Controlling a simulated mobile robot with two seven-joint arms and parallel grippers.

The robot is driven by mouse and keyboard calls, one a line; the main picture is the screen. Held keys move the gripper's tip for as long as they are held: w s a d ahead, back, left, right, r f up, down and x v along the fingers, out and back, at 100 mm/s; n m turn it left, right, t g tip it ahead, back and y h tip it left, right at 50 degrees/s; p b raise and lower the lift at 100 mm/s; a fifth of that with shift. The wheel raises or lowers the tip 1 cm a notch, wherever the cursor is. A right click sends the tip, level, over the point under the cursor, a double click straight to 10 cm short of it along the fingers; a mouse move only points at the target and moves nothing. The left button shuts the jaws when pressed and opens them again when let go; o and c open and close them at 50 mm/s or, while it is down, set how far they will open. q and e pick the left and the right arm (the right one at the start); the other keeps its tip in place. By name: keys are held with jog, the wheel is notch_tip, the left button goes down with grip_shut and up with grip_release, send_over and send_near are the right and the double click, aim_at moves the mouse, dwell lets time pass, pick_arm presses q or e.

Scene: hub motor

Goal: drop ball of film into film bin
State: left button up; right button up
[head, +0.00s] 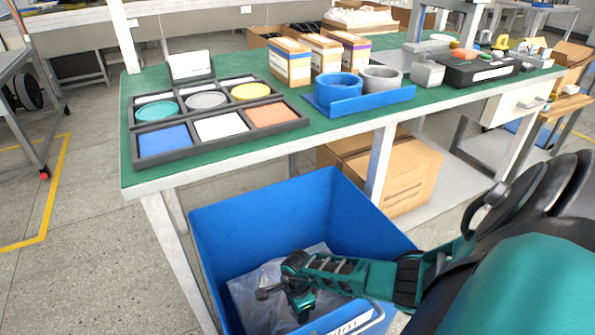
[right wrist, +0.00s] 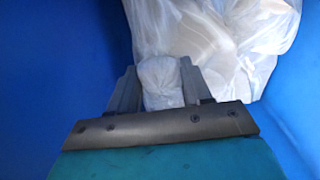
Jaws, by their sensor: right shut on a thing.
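The blue film bin (head: 262,218) stands on the floor in front of the table, with crumpled clear film (head: 250,300) inside. Part of a white label with dark letters shows on its near side. My right arm reaches over the near right rim, and my right gripper (head: 286,300) is inside the bin's opening, pointing down. In the right wrist view the gripper is shut on a whitish ball of film (right wrist: 161,82). More loose film (right wrist: 215,35) lies in the bin beyond the fingertips, between the blue walls. In the head view the held ball cannot be made out. My left gripper is not in view.
The green table (head: 235,160) stands behind the bin and bears a dark tray (head: 165,155) of coloured compartments, a blue holder (head: 370,103) with rings, and several small boxes (head: 290,62). A cardboard box (head: 410,180) stands below the table. Floor is clear on the left.

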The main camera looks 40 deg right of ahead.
jog(key=shift+f, duration=0.5)
notch_tip(320, 180, down, 3)
jog(key=shift+r+b, duration=0.1)
jog(key=shift+b, duration=1.05)
jog(key=shift+f, duration=0.35)
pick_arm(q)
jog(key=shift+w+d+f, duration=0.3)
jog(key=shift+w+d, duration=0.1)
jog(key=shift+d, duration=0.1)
pick_arm(e)
jog(key=o, duration=1)
jog(key=shift+f, duration=0.15)
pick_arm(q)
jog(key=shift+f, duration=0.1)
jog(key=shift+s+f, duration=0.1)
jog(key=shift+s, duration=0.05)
